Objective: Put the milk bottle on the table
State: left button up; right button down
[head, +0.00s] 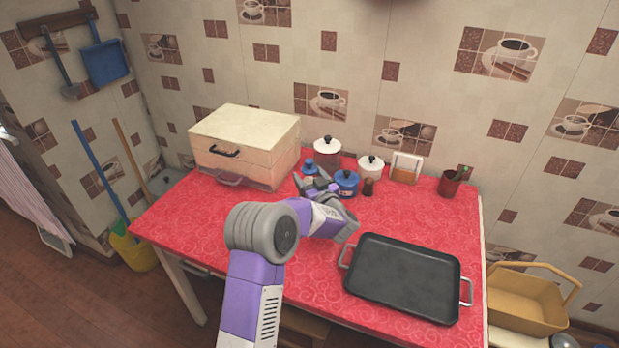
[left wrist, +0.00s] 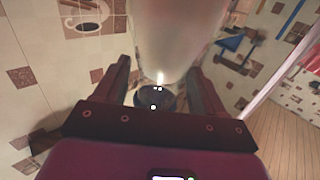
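My left gripper (head: 318,184) is over the back middle of the red-covered table (head: 200,215). In the left wrist view its two fingers (left wrist: 158,75) stand wide apart. A large pale, cloudy, rounded thing (left wrist: 175,35), probably the milk bottle, lies just beyond and partly between them. It narrows toward a dark round part (left wrist: 155,98), perhaps its cap. A gap shows beside the left finger; the right finger covers part of the pale thing. I cannot make out a milk bottle clearly in the head view. My right gripper is not in view.
A blue pot (head: 347,181) is close by the left gripper. White-lidded pots (head: 370,168) stand behind it. A wooden bread box (head: 235,160) is at the back left. A black tray (head: 405,275) lies front right. The front left of the table is clear.

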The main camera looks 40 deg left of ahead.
pick_arm(q)
jog(key=shift+o, duration=0.2)
jog(key=shift+r, duration=0.1)
jog(key=shift+d, duration=0.2)
jog(key=p+v, duration=0.2)
jog(key=v, duration=0.9)
jog(key=shift+s+d, duration=0.2)
jog(key=shift+s, duration=0.1)
